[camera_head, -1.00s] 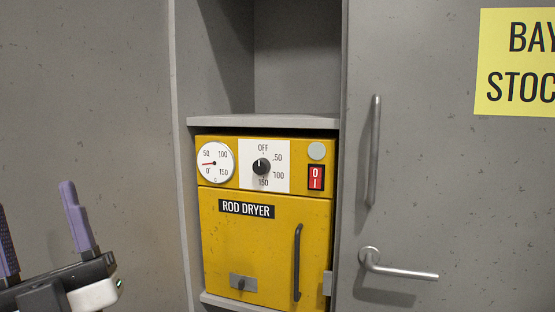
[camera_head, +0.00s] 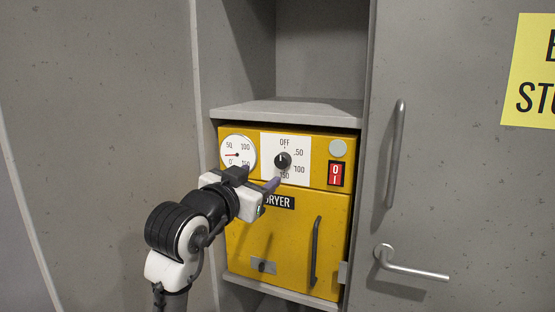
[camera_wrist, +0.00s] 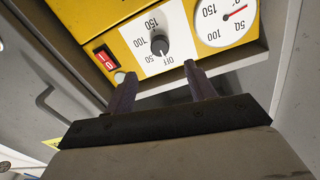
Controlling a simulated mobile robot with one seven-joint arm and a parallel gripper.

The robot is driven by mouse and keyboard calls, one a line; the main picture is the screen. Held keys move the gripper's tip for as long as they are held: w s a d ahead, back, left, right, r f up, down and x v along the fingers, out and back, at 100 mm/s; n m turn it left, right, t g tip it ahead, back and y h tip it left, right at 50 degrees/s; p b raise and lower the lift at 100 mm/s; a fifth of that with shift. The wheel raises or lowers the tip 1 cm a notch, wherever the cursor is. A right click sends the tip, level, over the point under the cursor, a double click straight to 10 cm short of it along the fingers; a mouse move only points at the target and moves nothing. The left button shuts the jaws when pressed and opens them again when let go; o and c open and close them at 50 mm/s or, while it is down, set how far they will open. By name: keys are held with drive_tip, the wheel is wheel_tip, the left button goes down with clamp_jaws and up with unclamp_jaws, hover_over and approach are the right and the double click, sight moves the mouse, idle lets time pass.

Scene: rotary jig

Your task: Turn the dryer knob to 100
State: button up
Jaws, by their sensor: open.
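The yellow rod dryer (camera_head: 285,225) sits in a grey cabinet recess. Its black knob (camera_head: 283,160) is on a white scale plate marked OFF, 50, 100 and 150, and its white pointer line points up at OFF. The knob also shows in the wrist view (camera_wrist: 160,46), upside down, with its mark towards OFF. My gripper (camera_head: 258,180) is just below and left of the knob, partly covering the gauge's lower edge and the dryer label. In the wrist view my gripper (camera_wrist: 160,73) has its two purple fingers spread, with nothing between them. The knob is beyond the fingertips.
A round gauge (camera_head: 238,154) is left of the knob, its red needle low. A red switch (camera_head: 335,173) and a grey disc (camera_head: 338,148) are to the right. The dryer door handle (camera_head: 315,250) stands out below. A shelf (camera_head: 285,112) overhangs the panel.

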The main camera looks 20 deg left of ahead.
sight(280, 162)
drive_tip(key=w+p, duration=0.1)
drive_tip(key=w, duration=0.2)
drive_tip(key=w+p, duration=0.1)
drive_tip(key=w, duration=0.2)
drive_tip(key=w+d+p, duration=0.1)
drive_tip(key=w, duration=0.3)
drive_tip(key=shift+s, duration=0.1)
drive_tip(key=shift+c, duration=0.2)
drive_tip(key=c, duration=0.9)
